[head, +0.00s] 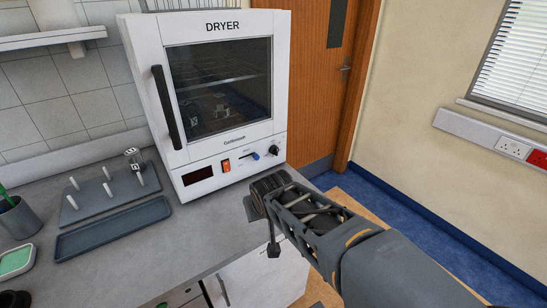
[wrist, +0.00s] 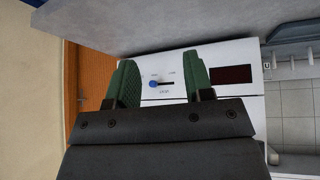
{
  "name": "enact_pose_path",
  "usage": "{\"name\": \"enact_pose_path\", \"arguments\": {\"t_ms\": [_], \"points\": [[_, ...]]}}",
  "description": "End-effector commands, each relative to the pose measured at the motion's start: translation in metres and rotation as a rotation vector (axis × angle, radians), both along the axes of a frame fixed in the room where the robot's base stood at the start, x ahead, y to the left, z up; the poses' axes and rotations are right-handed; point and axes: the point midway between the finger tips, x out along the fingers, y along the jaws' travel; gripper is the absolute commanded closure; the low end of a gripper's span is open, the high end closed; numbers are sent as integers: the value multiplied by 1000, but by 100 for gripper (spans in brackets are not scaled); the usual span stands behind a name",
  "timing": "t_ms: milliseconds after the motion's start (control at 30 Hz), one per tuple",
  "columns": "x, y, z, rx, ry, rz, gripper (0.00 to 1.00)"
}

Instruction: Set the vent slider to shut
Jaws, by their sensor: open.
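The white dryer (head: 217,90) stands on the counter, with its control panel along the bottom front. The vent slider's blue knob (head: 255,156) sits at the right end of its short slot in the head view. In the wrist view, which is turned over, the blue knob (wrist: 153,84) is at the left end of the slot; its small labels are too blurred to read. My gripper (wrist: 160,64) is open and empty, its two green fingers either side of the knob in the picture, with no contact visible. In the head view my gripper (head: 258,192) is in front of the panel's right part, fingertips not clear.
An orange switch (head: 226,165), a dark display (head: 198,176) and a black dial (head: 274,151) share the panel. A peg rack (head: 110,200) and a grey tray (head: 113,228) are on the counter at left. The counter before the dryer is clear.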

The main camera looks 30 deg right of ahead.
Motion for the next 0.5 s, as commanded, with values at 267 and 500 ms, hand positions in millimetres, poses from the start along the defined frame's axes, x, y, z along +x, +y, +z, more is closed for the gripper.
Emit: {"name": "enact_pose_path", "arguments": {"t_ms": [267, 500], "points": [[111, -71, 33, -31, -543, -69, 53], [151, -92, 53, 91, -852, 48, 53]]}}
